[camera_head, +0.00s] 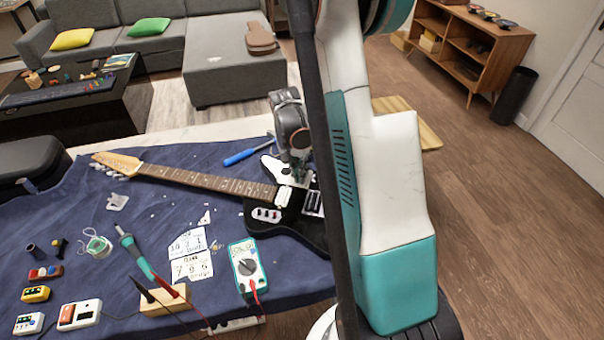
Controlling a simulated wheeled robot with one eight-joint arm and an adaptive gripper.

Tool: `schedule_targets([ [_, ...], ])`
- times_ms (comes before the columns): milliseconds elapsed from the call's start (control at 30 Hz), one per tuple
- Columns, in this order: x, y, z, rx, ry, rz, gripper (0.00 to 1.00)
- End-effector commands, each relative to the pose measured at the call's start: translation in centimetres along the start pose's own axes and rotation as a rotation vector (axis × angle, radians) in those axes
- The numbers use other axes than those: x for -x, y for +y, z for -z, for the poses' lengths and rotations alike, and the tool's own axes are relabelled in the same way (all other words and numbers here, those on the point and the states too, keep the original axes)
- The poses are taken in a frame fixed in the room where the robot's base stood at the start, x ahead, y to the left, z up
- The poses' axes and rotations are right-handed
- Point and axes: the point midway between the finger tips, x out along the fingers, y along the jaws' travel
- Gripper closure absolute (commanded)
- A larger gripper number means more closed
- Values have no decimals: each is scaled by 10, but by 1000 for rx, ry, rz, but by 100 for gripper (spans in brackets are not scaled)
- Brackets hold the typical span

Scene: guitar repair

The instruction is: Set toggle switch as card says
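A black electric guitar (262,216) with a wooden neck (210,180) lies on a blue cloth. My gripper (303,172) points down over the upper part of the guitar body, close to the neck joint. Its fingers are small and dark, so I cannot tell whether they are open or touching anything. I cannot make out the toggle switch; my gripper and arm hide part of the body. Two white cards lie left of the guitar body: an upper card (188,244) and a lower card (191,268) with handwritten numbers and words, too small to read surely.
A teal multimeter (247,267) lies below the guitar. A soldering iron (135,252), wire spool (97,245) and several small boxes are at the left. A blue screwdriver (245,154) lies above the neck. My arm blocks the table's right side.

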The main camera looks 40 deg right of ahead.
Motion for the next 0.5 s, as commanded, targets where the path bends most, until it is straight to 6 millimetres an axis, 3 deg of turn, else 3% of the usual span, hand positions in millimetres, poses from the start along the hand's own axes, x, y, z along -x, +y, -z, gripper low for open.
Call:
schedule_targets([
  [400,0,-2,0,-1,14,-60,100],
  [500,0,-2,0,-1,14,-60,78],
])
